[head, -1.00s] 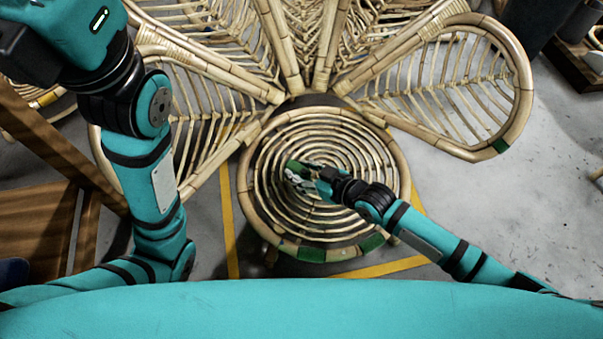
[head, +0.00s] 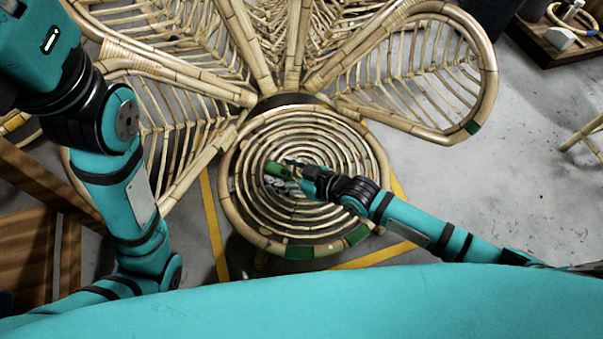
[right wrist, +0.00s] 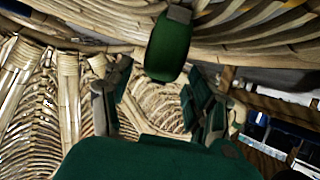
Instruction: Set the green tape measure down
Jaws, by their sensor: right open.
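The green tape measure (head: 277,169) is at the round coiled rattan seat (head: 240,215), left of its middle, and appears to rest on it. My right gripper (head: 289,174) is just to the right of the tape measure in the head view. In the right wrist view the tape measure (right wrist: 168,48) shows whole, upper middle, against the rattan. My right gripper (right wrist: 158,98) has its two fingers spread apart with nothing between them, and the tape measure lies beyond the fingertips. Whether a fingertip still touches it I cannot tell. My left gripper is outside the head view.
Large rattan petal-shaped frames (head: 440,75) fan out behind the seat. A brown wooden structure (head: 35,235) stands at the left. Yellow tape lines (head: 213,225) mark the floor. Grey floor (head: 530,180) is clear at the right.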

